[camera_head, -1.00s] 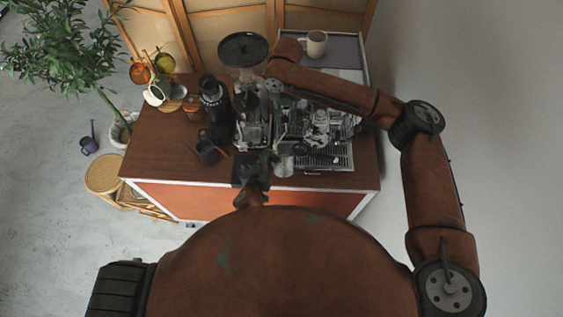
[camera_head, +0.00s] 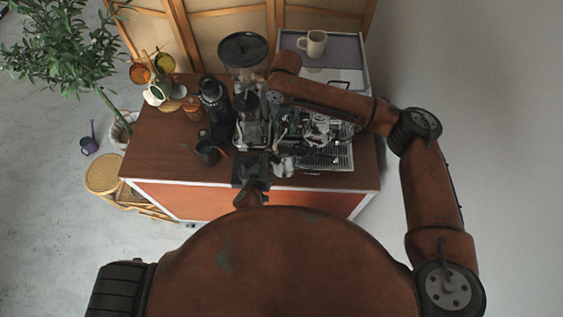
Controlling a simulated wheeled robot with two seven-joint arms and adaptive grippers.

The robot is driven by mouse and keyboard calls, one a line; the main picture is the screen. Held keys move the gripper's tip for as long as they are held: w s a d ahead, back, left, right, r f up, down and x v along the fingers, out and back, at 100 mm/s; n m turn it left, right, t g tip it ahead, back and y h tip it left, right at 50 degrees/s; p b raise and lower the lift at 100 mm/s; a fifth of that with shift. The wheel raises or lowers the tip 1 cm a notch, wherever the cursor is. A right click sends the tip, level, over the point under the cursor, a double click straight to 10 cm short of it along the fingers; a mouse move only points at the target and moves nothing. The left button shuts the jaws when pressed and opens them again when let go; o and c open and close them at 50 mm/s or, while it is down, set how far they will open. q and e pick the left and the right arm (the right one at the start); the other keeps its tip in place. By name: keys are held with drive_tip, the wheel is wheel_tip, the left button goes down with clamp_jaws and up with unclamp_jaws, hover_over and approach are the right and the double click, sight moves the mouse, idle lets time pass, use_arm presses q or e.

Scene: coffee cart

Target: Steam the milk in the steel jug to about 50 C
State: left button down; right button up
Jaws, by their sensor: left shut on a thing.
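The steel jug (camera_head: 285,167) is at the front edge of the espresso machine, by the left end of its drip tray. My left gripper (camera_head: 266,167) is shut on the jug from its left side. The espresso machine (camera_head: 335,155) stands on the right of the cart; a thin light steam wand (camera_head: 281,134) comes down just above the jug. Whether its tip is inside the jug is too small to tell. My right gripper (camera_head: 274,106) is over the back left part of the machine, below its wrist. Its fingers are too small and dark to read. The milk is not visible.
A grinder (camera_head: 251,130) stands left of the machine. A dark cup (camera_head: 208,155), a black bottle-like item (camera_head: 212,98) and jars stand further left. A cream mug (camera_head: 313,43) is on top at the back. The wooden top (camera_head: 160,150) is clear at front left.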

drive_tip(key=shift+r, duration=4.05)
